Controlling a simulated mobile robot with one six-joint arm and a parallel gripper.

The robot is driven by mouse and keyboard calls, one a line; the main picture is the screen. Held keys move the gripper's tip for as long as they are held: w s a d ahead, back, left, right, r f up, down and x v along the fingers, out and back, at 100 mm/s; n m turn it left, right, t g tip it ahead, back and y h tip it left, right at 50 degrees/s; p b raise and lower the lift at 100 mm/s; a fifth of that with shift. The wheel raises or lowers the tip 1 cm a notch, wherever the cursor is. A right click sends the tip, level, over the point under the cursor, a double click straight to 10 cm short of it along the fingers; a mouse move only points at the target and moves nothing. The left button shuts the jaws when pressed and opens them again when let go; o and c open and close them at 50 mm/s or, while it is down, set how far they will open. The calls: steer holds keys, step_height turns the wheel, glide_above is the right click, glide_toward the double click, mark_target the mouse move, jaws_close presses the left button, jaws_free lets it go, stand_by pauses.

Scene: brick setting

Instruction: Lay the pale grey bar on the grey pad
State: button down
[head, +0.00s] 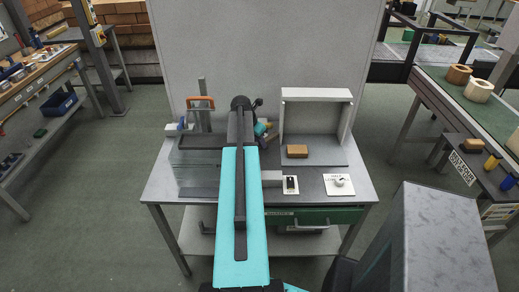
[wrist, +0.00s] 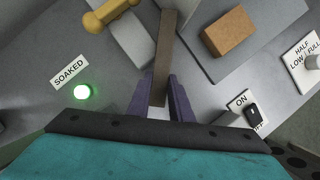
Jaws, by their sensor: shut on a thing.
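My gripper (wrist: 160,82) is in the wrist view, its two purple fingers shut on a long narrow bar (wrist: 168,45). The bar looks brownish grey here and points away from the gripper, over the table. A pale grey flat block (wrist: 136,45) lies just left of the bar, beside a yellow piece; I cannot tell whether it is the pad. A grey plate (wrist: 200,62) lies to the right. In the head view my arm hides the gripper and the bar. A dark grey flat area (head: 198,192) shows on the table's left there.
A brown brick (head: 297,151) sits in the open white-walled box (head: 316,95). An on switch (head: 291,185) and a dial plate (head: 339,184) are at the front right. A green lamp (wrist: 83,92) glows beside the label "SOAKED". An orange-handled fixture (head: 200,103) stands back left.

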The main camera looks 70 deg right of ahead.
mark_target(260, 148)
steer(key=shift+f+p, duration=0.55)
steer(key=shift+f, duration=1.55)
steer(key=shift+f, duration=0.1)
steer(key=c, duration=1.6)
jaws_free()
steer(key=shift+r, duration=0.2)
steer(key=shift+b+v, duration=1.4)
steer(key=shift+v, duration=4.55)
